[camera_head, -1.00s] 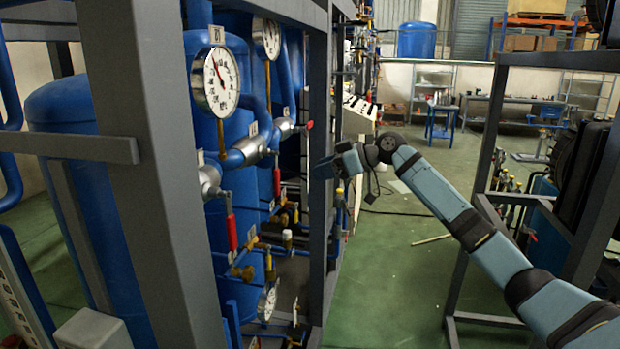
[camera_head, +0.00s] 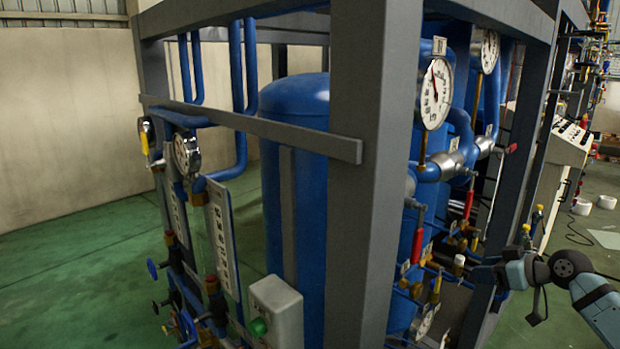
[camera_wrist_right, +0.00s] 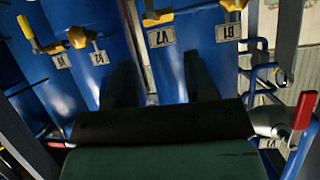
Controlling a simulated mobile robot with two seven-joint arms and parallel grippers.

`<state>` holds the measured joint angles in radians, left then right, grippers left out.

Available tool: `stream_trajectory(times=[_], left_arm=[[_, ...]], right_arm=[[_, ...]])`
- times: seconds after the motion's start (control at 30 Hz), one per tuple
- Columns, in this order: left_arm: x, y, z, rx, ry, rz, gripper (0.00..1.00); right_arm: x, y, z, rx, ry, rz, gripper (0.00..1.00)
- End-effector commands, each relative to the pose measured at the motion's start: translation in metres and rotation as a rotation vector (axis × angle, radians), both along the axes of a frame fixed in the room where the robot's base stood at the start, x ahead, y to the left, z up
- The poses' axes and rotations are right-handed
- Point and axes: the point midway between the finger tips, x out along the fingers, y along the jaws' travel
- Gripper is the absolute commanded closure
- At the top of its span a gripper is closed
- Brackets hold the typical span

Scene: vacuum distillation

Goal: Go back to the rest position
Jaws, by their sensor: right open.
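My right gripper (camera_head: 487,277) shows at the lower right of the head view, beside the front of the grey-framed rig with blue tanks. In the right wrist view its two dark fingers (camera_wrist_right: 162,82) stand apart with nothing between them. Behind them are blue tank surfaces with small number plates. Whether the fingers touch anything cannot be told. My right arm (camera_head: 598,300) comes in from the right edge. My left gripper is not in view.
The grey frame post (camera_head: 362,180) stands in the middle, with a blue tank (camera_head: 295,100) behind it. A round white gauge (camera_head: 437,93), pipes and a red-handled valve (camera_head: 418,245) face right. A grey box (camera_head: 275,308) with a green button is low. Green floor (camera_head: 80,270) is clear at left.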

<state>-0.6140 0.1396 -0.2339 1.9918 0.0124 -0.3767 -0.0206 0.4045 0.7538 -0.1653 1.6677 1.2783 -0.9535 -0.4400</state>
Motion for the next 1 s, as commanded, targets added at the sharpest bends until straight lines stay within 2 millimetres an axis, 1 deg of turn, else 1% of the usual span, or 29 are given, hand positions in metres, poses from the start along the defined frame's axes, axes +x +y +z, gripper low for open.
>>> stream_trajectory(times=[0.03,0.07,0.1,0.17,0.2,0.27,0.3,0.37,0.4,0.47,0.5,0.53,0.6,0.7,0.8,0.83,0.9,1.0], left_arm=[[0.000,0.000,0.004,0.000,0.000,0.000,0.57],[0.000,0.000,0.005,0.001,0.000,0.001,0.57],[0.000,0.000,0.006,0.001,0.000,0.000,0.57],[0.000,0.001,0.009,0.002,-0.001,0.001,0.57],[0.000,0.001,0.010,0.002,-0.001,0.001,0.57],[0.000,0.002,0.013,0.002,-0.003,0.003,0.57],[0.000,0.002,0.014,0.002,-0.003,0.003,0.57],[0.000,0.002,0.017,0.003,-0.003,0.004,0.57],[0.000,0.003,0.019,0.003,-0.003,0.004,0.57],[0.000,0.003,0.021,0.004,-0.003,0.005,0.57],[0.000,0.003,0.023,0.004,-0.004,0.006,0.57],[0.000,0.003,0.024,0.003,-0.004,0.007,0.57],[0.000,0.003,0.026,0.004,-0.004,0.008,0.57],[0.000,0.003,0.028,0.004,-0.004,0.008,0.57],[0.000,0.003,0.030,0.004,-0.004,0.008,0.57],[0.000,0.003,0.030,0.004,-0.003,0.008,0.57],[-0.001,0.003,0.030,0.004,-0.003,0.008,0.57],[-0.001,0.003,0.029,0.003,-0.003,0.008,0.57]], right_arm=[[-0.012,0.020,-0.039,-0.001,0.028,-0.016,0.51],[-0.020,0.029,-0.060,-0.007,0.038,-0.029,0.51],[-0.030,0.042,-0.085,-0.013,0.048,-0.046,0.51],[-0.050,0.061,-0.123,-0.021,0.063,-0.071,0.51],[-0.065,0.074,-0.145,-0.025,0.070,-0.088,0.51],[-0.092,0.094,-0.178,-0.029,0.079,-0.114,0.51],[-0.111,0.108,-0.198,-0.032,0.083,-0.132,0.51],[-0.141,0.127,-0.223,-0.035,0.086,-0.158,0.51],[-0.163,0.140,-0.238,-0.037,0.088,-0.176,0.51],[-0.196,0.159,-0.256,-0.039,0.088,-0.201,0.51],[-0.218,0.170,-0.265,-0.040,0.086,-0.218,0.51],[-0.234,0.178,-0.271,-0.040,0.086,-0.232,0.51],[-0.269,0.195,-0.280,-0.043,0.080,-0.259,0.51],[-0.310,0.212,-0.285,-0.049,0.072,-0.290,0.51],[-0.336,0.223,-0.285,-0.054,0.062,-0.312,0.51],[-0.341,0.225,-0.285,-0.056,0.061,-0.315,0.51],[-0.349,0.228,-0.285,-0.059,0.057,-0.323,0.51],[-0.353,0.230,-0.284,-0.061,0.054,-0.325,0.51]])
